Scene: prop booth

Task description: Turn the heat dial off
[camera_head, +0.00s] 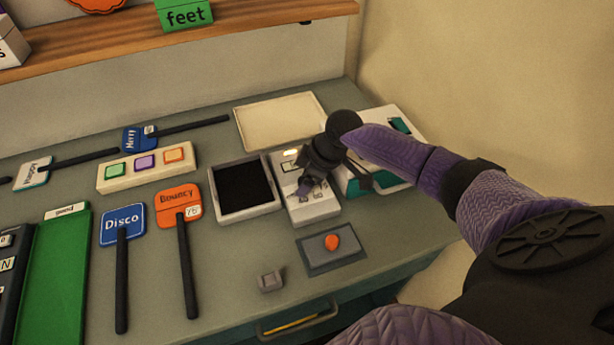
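A white control box (299,208) stands on the counter right of the middle, with printed marks on its face and a small lit yellow light (291,152) near its top. My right gripper (306,187) comes in from the right and is over the face of this box. A small purple part shows at its fingertips; I cannot tell whether it is the heat dial or part of the gripper. The dial is otherwise hidden by the gripper. Whether the fingers are open or shut on it cannot be seen. My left gripper is not in view.
Left of the box is a black-filled tray (217,214); behind is a cream tray (240,122). A white and green item (405,123) stands close right. In front are a grey plate (318,267) with an orange knob (332,242) and a small grey block (270,281). Paddle signs lie left.

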